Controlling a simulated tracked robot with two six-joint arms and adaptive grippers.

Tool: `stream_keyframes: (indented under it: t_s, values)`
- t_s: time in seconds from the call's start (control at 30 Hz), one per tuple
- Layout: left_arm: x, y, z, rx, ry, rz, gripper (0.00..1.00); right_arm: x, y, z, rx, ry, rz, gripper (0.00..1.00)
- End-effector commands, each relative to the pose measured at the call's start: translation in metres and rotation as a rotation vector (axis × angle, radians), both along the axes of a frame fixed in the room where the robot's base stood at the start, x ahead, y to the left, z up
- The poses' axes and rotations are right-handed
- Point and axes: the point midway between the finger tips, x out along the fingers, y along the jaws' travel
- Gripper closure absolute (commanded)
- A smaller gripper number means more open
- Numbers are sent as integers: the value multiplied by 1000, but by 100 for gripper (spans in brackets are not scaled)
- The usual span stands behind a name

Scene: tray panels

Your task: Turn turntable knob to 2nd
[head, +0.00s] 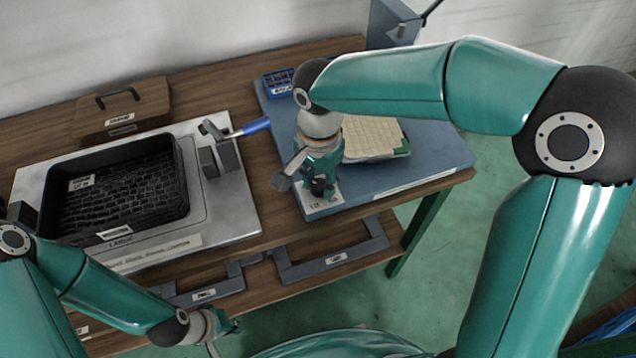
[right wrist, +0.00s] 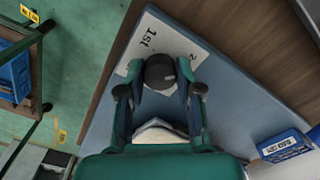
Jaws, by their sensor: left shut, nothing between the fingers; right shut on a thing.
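The turntable knob is a round dark knob (right wrist: 160,72) in the right wrist view, on a white label plate (right wrist: 190,45) at a corner of a blue panel (right wrist: 225,85). "1st" is readable on the plate; another mark beside the knob is partly covered. My right gripper (right wrist: 160,84) is shut on the knob, one finger on each side. In the head view the right gripper (head: 318,186) comes down onto the plate and mostly hides the knob (head: 321,187). My left gripper (head: 226,326) is shut and empty at the lower left, in front of the table.
A black tray (head: 180,200) with a dark grid sits on a grey panel at left. A lever with a blue handle (head: 257,126) stands between the panels. A cream gridded tray (head: 378,140) and a blue box (head: 280,82) lie on the blue panel. A brown case (head: 150,100) is behind.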

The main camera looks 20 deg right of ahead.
Motion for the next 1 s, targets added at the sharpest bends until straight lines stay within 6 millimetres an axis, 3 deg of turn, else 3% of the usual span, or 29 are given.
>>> stream_keyframes:
  t_s: [0.33, 0.83, 0.87, 1.0]
  values:
    - [0, 0, -5, 0, 0, 0, 100, 2, 0, 2, 1, -8, -142, 100]
    - [0, 0, -6, 0, 0, 0, 100, 2, 0, 2, 1, -9, -161, 100]
    - [0, 0, -6, 0, 0, 0, 100, 2, 0, 2, 1, -9, -161, 62]
    - [0, 0, -6, 0, 0, 0, 100, 2, 0, 2, 1, -7, -161, 40]
